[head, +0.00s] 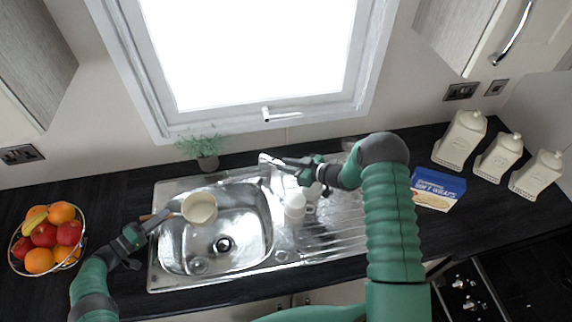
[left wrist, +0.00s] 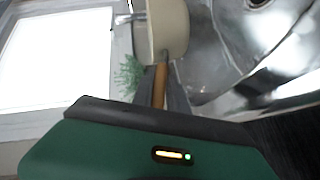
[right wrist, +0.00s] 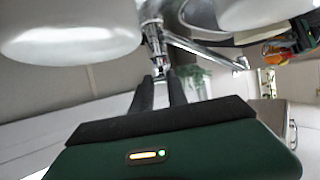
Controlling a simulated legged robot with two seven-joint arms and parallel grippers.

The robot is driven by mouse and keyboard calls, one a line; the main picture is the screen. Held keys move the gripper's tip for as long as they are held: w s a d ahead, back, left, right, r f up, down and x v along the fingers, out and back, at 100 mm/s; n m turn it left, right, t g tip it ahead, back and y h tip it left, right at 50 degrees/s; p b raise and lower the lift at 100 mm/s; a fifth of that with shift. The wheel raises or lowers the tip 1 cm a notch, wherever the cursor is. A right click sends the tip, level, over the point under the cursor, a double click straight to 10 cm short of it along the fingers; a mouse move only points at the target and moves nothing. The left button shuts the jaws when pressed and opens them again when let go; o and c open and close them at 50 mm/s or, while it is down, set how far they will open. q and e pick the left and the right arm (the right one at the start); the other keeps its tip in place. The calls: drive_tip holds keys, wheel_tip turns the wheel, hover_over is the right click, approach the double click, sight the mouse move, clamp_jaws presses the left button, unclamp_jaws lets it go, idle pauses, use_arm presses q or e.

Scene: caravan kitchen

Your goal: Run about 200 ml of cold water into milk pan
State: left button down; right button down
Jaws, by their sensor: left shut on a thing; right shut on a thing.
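The cream milk pan (head: 199,208) is held over the left part of the steel sink bowl (head: 250,235). My left gripper (head: 150,221) is shut on its wooden handle, which also shows in the left wrist view (left wrist: 159,86). The pan's inside looks pale, and I cannot tell whether it holds water. The chrome tap (head: 268,160) stands at the back of the sink, to the right of the pan. My right gripper (head: 287,163) is shut on part of the tap, seen between the fingers in the right wrist view (right wrist: 158,68). No water stream is visible.
A fruit bowl (head: 80,252) is at the left. A potted plant (head: 207,158) stands behind the sink. A blue box (head: 437,188) and cream canisters (head: 461,139) are at the right.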

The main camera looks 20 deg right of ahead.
drive_tip(key=shift+w+r, duration=0.1)
drive_tip(key=shift+r, duration=0.1)
idle(0.5)
drive_tip(key=shift+w+a+r+g+h, duration=0.15)
drive_tip(key=shift+w+r+g+h, duration=0.1)
drive_tip(key=shift+r+g, duration=0.25)
drive_tip(key=shift+w+a+r+g+h, duration=0.15)
drive_tip(key=shift+r+g+h, duration=0.15)
drive_tip(key=shift+r, duration=0.35)
drive_tip(key=shift+w+a+r+g+h, duration=0.15)
drive_tip(key=shift+w+r+g+h, duration=0.2)
drive_tip(key=shift+g, duration=0.35)
drive_tip(key=shift+s+r, duration=0.1)
drive_tip(key=c, duration=1.3)
unclamp_jaws()
